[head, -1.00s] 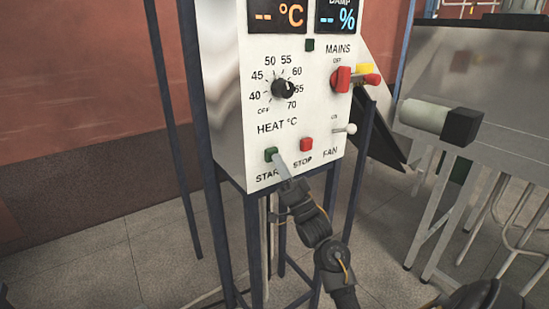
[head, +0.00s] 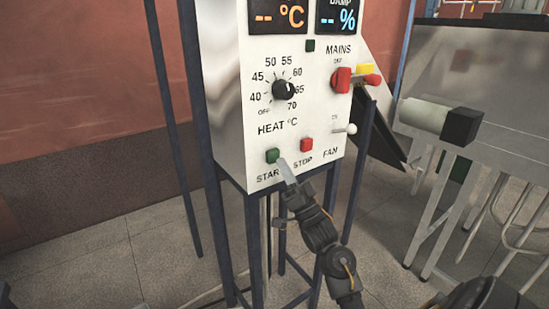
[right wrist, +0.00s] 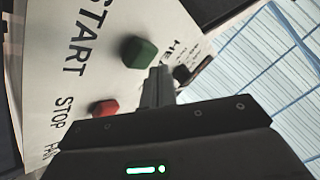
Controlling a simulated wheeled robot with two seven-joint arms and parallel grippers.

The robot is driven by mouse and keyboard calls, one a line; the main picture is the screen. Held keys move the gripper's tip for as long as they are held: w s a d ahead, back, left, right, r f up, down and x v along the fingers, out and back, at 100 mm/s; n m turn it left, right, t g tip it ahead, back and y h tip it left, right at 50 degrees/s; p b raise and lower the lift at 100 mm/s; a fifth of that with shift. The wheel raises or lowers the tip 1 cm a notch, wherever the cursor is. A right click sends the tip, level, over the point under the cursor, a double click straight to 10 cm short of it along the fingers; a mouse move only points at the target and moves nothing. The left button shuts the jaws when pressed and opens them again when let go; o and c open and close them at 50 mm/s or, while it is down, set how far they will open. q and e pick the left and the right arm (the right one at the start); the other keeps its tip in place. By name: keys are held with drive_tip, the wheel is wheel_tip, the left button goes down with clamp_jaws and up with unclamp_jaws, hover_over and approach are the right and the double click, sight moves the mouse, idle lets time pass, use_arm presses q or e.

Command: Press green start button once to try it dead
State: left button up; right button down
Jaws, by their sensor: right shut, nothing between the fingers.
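The green start button (head: 272,155) is on the lower left of the white control panel (head: 262,128), above the START label. In the right wrist view the green button (right wrist: 139,51) stands out from the panel just beyond the fingertips. My right gripper (head: 283,163) is shut and empty, its tip just right of and below the green button. In the right wrist view its closed fingers (right wrist: 158,75) point toward the panel beside the button; a small gap seems to separate them. My left gripper is not in view.
The red stop button (head: 306,145) is close to the right of my fingertips. The heat knob (head: 283,90), red mains switch (head: 341,80) and fan toggle (head: 351,129) are also on the panel. Displays show dashes. A metal bench (head: 490,150) stands at the right.

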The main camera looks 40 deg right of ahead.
drive_tip(key=s+p, duration=0.1)
drive_tip(key=s, duration=0.4)
drive_tip(key=shift+p, duration=0.35)
idle(0.6)
